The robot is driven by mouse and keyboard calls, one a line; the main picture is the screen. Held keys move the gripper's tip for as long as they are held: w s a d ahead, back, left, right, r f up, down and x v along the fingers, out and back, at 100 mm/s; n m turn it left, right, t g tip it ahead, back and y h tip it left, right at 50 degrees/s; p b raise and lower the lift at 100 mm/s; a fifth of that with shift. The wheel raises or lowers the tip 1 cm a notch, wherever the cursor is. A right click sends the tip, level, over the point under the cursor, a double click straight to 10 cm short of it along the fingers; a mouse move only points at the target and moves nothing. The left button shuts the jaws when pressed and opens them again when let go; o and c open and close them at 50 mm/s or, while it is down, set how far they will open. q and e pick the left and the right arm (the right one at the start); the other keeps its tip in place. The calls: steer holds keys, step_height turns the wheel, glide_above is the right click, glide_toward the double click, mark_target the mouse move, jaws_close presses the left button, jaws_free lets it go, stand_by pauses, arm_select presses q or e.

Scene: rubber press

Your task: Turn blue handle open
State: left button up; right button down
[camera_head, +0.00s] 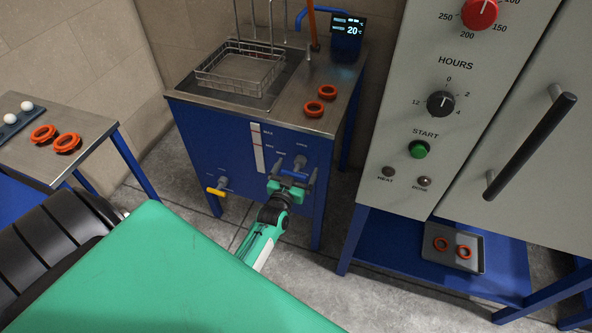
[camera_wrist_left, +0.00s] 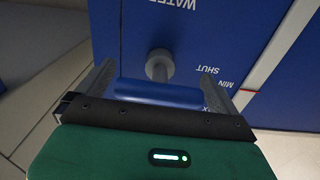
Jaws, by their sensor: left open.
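The blue handle (camera_wrist_left: 160,93) lies crosswise between the two fingers of my left gripper (camera_wrist_left: 160,90) in the left wrist view. It sits on a grey stem (camera_wrist_left: 160,66) on the blue front panel. In the head view my left gripper (camera_head: 291,180) is at the lower right of the cabinet front, at the blue handle (camera_head: 294,174), which it partly hides. The jaws are open, with one finger near each end of the handle; whether they touch it I cannot tell. The right gripper is not in view.
A yellow-handled valve (camera_head: 216,191) is left on the blue cabinet (camera_head: 240,130). A wire basket (camera_head: 240,70) and orange rings (camera_head: 314,108) are on top. Floor between is clear.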

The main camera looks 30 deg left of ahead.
arm_select(q)
steer(key=shift+c, duration=0.2)
steer(key=c, duration=1)
steer(key=shift+o, duration=0.3)
